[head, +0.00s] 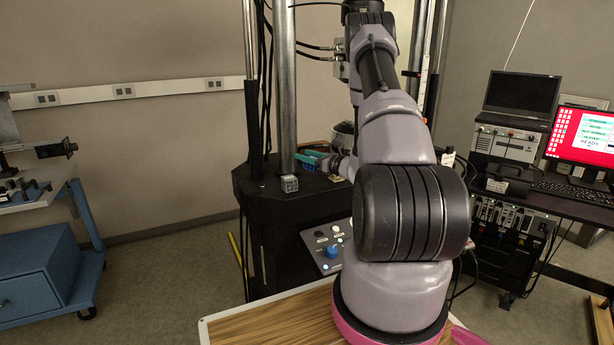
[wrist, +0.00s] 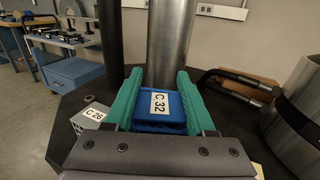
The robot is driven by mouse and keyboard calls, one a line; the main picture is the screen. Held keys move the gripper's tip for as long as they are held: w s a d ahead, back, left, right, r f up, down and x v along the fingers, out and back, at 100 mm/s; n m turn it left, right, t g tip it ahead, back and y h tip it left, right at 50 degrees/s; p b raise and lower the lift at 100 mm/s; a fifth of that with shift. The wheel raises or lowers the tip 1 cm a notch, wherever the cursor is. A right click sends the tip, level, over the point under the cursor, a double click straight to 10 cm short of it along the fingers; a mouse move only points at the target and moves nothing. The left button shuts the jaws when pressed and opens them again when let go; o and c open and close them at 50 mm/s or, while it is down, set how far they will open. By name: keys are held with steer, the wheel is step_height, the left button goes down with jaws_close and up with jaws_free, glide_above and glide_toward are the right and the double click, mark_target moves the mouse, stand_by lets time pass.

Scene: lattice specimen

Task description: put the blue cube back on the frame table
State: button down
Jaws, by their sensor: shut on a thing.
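The blue cube (wrist: 158,108), labelled C 32, sits between the two teal fingers of my gripper (wrist: 155,95) in the wrist view. The gripper is shut on it. In the head view the cube (head: 307,161) is a small blue patch at the teal fingers (head: 312,158), partly hidden by them. It is over the black top of the frame table (head: 257,182), close to the thick steel column (head: 284,80). I cannot tell whether its underside touches the table.
A grey cube (head: 289,184) labelled C 26 (wrist: 93,115) stands on the table, left of my gripper in the wrist view. A metal cylinder (wrist: 298,105) with black handles stands at the right. A control box (head: 328,245) with a blue knob is at the table's front.

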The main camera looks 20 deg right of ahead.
steer(key=shift+d+f, duration=0.1)
steer(key=shift+f, duration=2.8)
steer(key=shift+f, duration=0.15)
steer(key=shift+c, duration=1.2)
jaws_free()
